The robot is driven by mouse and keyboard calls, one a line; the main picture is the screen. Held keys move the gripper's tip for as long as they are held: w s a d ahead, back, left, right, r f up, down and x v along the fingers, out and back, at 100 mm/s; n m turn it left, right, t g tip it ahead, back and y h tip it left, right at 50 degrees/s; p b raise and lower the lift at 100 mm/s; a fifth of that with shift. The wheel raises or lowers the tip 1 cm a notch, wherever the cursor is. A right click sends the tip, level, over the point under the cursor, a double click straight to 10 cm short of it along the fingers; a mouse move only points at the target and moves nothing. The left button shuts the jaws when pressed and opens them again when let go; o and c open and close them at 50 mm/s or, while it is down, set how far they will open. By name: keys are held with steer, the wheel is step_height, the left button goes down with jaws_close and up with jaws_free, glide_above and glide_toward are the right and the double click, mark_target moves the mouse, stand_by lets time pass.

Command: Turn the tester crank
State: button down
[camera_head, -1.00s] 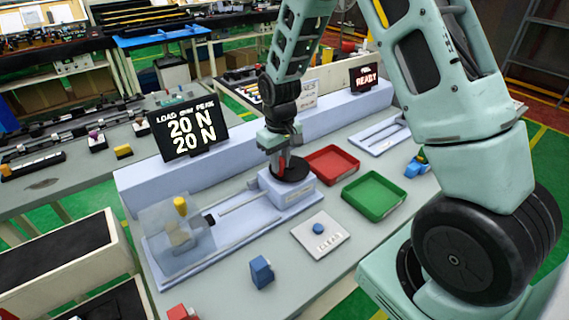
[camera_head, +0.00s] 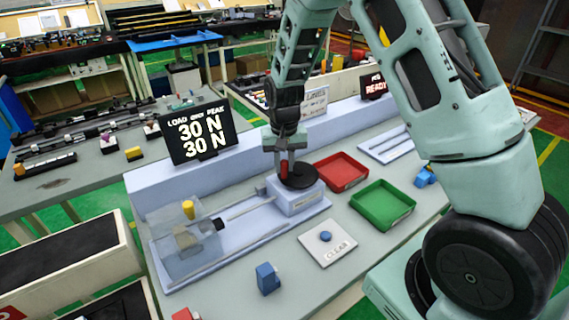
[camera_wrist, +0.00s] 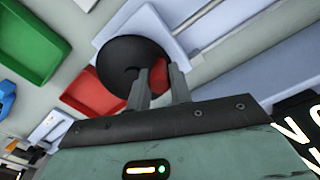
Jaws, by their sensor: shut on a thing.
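The tester crank is a black disc (camera_head: 301,177) with a red handle (camera_head: 284,169), on a pale blue housing at the right end of the tester (camera_head: 290,222). My gripper (camera_head: 284,160) points down at the disc's left side, shut on the red handle. In the wrist view, my gripper's fingers (camera_wrist: 160,90) stand either side of the red handle (camera_wrist: 158,76), over the black disc (camera_wrist: 122,62); they partly hide the handle. The load display (camera_head: 200,135) reads 30 N load and 30 N peak. A clear guard (camera_head: 183,250) covers a yellow-topped fixture at the tester's left end.
A red tray (camera_head: 341,171) and a green tray (camera_head: 383,205) lie right of the crank. A plate with a blue button (camera_head: 326,250) marked CLEAR and a blue block (camera_head: 267,279) are in front. A second screen (camera_head: 375,86) reads READY.

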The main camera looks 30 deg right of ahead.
steer(key=c, duration=1.3)
jaws_free()
steer(key=shift+o, duration=0.2)
step_height(320, 180, up, 18)
steer(key=b, duration=0.3)
steer(key=shift+f, duration=0.25)
